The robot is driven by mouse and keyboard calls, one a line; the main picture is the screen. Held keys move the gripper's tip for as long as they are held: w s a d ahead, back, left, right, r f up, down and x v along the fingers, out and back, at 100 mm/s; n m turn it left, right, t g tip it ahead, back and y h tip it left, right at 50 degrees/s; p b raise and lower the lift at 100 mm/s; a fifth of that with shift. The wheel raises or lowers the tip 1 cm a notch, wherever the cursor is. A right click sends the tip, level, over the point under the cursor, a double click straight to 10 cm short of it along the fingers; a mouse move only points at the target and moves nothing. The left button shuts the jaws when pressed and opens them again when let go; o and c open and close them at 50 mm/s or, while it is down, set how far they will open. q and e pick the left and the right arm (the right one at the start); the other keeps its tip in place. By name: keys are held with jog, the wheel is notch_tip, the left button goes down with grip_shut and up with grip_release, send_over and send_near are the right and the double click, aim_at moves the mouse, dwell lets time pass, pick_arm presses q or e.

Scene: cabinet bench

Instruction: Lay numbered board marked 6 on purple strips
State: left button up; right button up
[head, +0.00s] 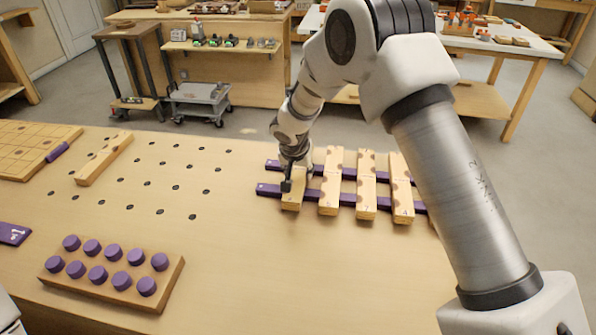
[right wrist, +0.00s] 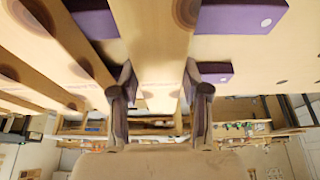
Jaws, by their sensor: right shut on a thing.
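Two purple strips (head: 268,190) lie side by side across the table, with several wooden boards over them. My right gripper (head: 289,184) is shut on the leftmost board (head: 291,204), which lies over the strips; its number is too small to read surely. In the right wrist view, the held board (right wrist: 150,45) runs between the two fingers (right wrist: 159,80), and purple strip ends (right wrist: 215,72) show to its right. Beside it are a second board (head: 329,190), a third (head: 366,190) and a fourth (head: 402,190). My left gripper is out of view.
A loose board (head: 104,158) lies left of several dark dots on the table. A peg block (head: 170,283) with purple pegs stands at the front left. A gridded wooden board (head: 35,145) and a purple plate (head: 14,234) lie at the left edge.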

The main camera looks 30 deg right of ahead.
jog(key=o, duration=1.3)
jog(key=shift+r, duration=0.15)
jog(key=shift+r+p, duration=2.5)
jog(key=shift+r, duration=1.4)
